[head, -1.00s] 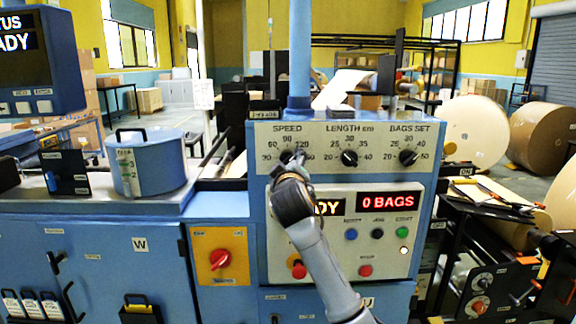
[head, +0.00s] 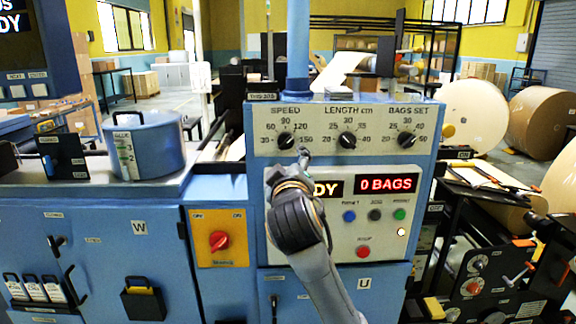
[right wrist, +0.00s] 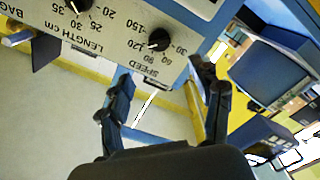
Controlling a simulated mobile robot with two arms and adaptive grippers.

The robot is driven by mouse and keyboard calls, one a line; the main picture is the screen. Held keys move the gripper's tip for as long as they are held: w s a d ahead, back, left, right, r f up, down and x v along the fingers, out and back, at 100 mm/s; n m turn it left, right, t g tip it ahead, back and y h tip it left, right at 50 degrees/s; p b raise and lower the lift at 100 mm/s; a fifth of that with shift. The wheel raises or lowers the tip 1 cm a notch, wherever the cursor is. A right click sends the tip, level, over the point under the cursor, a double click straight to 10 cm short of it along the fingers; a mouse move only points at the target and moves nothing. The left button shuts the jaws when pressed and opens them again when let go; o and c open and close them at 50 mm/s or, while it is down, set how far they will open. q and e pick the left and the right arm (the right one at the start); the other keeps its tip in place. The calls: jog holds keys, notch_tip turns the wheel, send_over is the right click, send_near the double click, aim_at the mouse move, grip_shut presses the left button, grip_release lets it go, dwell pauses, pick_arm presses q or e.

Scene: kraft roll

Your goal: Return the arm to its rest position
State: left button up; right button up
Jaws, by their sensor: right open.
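My right gripper (head: 303,158) is in front of the blue machine's control panel, just below the black SPEED knob (head: 286,141). The knob stands clear of it in the head view. In the right wrist view the two dark fingers of the gripper (right wrist: 165,85) are spread apart with nothing between them, and the SPEED knob (right wrist: 159,40) shows beyond them. My right forearm rises from the bottom and hides part of the panel and of the status display (head: 328,188). My left gripper is not in view.
The LENGTH knob (head: 347,140) and BAGS SET knob (head: 406,139) are to the right. Below are a red 0 BAGS display (head: 388,184) and several push buttons. A red rotary switch (head: 219,241) is at left. A blue pot (head: 150,150) stands on the left counter.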

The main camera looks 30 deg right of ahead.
dwell(0.5)
jog(key=w+a+f+n+g+y, duration=0.15)
jog(key=w+f, duration=0.25)
jog(key=f, duration=1)
jog(key=w+a+f+n+g+y, duration=0.1)
jog(key=w+f+g+y, duration=0.15)
jog(key=f, duration=1.05)
jog(key=s+a+f+g+y, duration=0.1)
jog(key=s+f, duration=0.2)
jog(key=f, duration=0.7)
jog(key=s+a+f+g+y+b, duration=0.1)
jog(key=s+a+f, duration=0.1)
jog(key=f, duration=0.8)
jog(key=s+a+f+g+y, duration=0.1)
jog(key=s+f, duration=0.2)
jog(key=f, duration=0.7)
jog(key=s+a+f+m+g+y+b, duration=0.1)
jog(key=s+a+f+g, duration=0.1)
jog(key=s+f, duration=0.9)
jog(key=s+a+f+g, duration=0.1)
jog(key=s+f+g, duration=0.1)
jog(key=s+f, duration=0.95)
jog(key=s+a+f+m+g, duration=0.1)
jog(key=s+f, duration=0.3)
jog(key=s, duration=0.9)
jog(key=s+a+f+m+g+y, duration=0.1)
jog(key=s+f, duration=0.3)
jog(key=s, duration=0.9)
jog(key=shift+a+g, duration=0.45)
jog(key=shift+g, duration=0.25)
